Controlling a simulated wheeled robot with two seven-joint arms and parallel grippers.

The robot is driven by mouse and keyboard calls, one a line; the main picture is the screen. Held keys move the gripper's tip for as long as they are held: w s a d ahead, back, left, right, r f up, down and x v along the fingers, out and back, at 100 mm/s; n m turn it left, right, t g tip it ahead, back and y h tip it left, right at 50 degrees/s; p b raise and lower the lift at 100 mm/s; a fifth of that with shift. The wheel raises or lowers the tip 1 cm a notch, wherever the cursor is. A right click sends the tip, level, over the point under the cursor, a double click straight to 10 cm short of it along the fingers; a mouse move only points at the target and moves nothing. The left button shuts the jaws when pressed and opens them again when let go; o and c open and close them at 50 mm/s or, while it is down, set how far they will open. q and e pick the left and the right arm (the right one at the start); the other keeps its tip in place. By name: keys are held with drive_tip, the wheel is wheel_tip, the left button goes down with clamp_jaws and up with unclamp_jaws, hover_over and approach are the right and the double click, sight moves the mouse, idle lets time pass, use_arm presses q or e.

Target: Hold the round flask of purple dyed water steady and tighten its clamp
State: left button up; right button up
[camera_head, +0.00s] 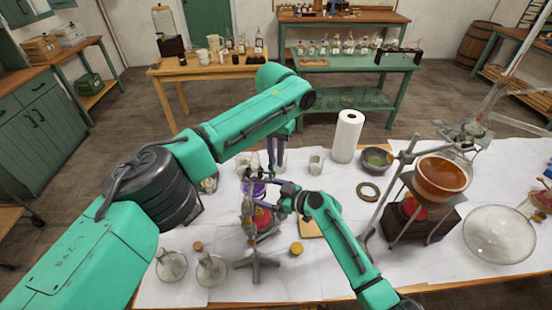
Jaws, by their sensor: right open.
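The round flask of purple dyed water (256,188) is held upright in a stand (250,232), left of the middle of the table. Its neck is partly hidden among metal clamp parts. A red thing shows below it. My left gripper (278,160) points down from above, just behind and right of the flask. Its fingertips are too small and covered to tell open from shut or whether they touch the flask. My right gripper (284,197) is open, pointing left at the clamp region beside the flask. I cannot tell whether it touches the clamp.
Two clear flasks (171,266) stand at the front left. A yellow-topped jar (296,248) is in front of my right gripper. An orange bowl (442,178) on a stand fills the right.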

use_arm(q)
drive_tip(key=shift+s+d+f, duration=0.1)
drive_tip(key=shift+s+f, duration=0.25)
drive_tip(key=shift+f, duration=0.45)
clamp_jaws()
drive_tip(key=shift+o, duration=2)
unclamp_jaws()
drive_tip(key=shift+w, duration=0.1)
drive_tip(key=shift+w+r, duration=0.2)
drive_tip(key=shift+r, duration=0.25)
drive_tip(key=shift+r, duration=0.1)
